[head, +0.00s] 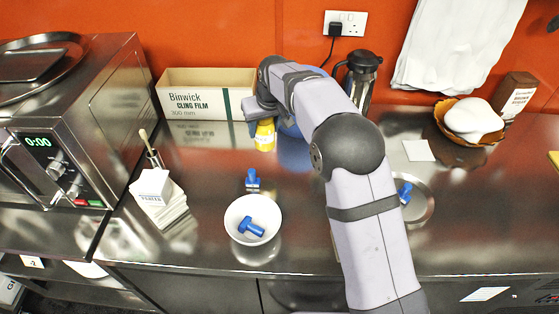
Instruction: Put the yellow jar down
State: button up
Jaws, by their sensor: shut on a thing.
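The yellow jar (265,138) is at the back middle of the steel counter, just right of the cling film box. My gripper (258,117) is above it and shut on it from the top; the fingertips are mostly hidden by the wrist. The jar looks upright. I cannot tell whether its base touches the counter or hangs just above it.
A cling film box (205,103) stands left of the jar. A blue round thing (291,131) is close on its right, partly behind my arm. A white bowl (239,210) holding a blue object is in front.

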jog(key=w+d, duration=0.3)
jog(key=d, duration=0.2)
jog(key=shift+s+a+f+p, duration=0.15)
jog(key=shift+f+p, duration=0.7)
jog(key=shift+f, duration=1.45)
jog(key=shift+a+f+p, duration=0.15)
jog(key=shift+f+p, duration=0.7)
jog(key=shift+f, duration=1.8)
jog(key=shift+f, duration=0.2)
jog(key=o, duration=1.2)
